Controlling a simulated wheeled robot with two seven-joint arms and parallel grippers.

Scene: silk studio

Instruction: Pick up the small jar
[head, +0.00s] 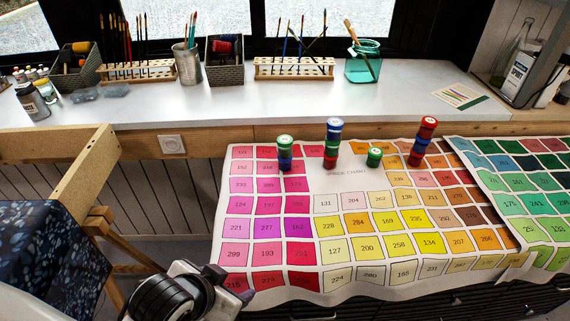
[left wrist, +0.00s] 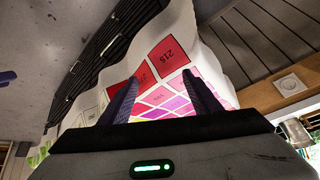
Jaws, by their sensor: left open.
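Small jars stand on the colour chart cloth (head: 320,178). A single short green jar (head: 374,157) stands alone between two stacks. To its left are a green-and-blue stack (head: 285,153) and a taller blue, green and red stack (head: 333,143). To its right is a red-and-blue stack (head: 423,141). My left gripper (head: 238,297) is low in the head view, at the cloth's near left corner, well short of the jars. In the left wrist view its two fingers (left wrist: 161,98) are apart with nothing between them; no jar shows there. My right gripper is not in view.
A white counter (head: 225,107) behind holds brush racks (head: 293,68), a teal glass jar (head: 363,66), baskets (head: 224,60) and a dark lidded jar (head: 32,102). A wooden frame (head: 92,172) stands at the left. The cloth in front of the jars is clear.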

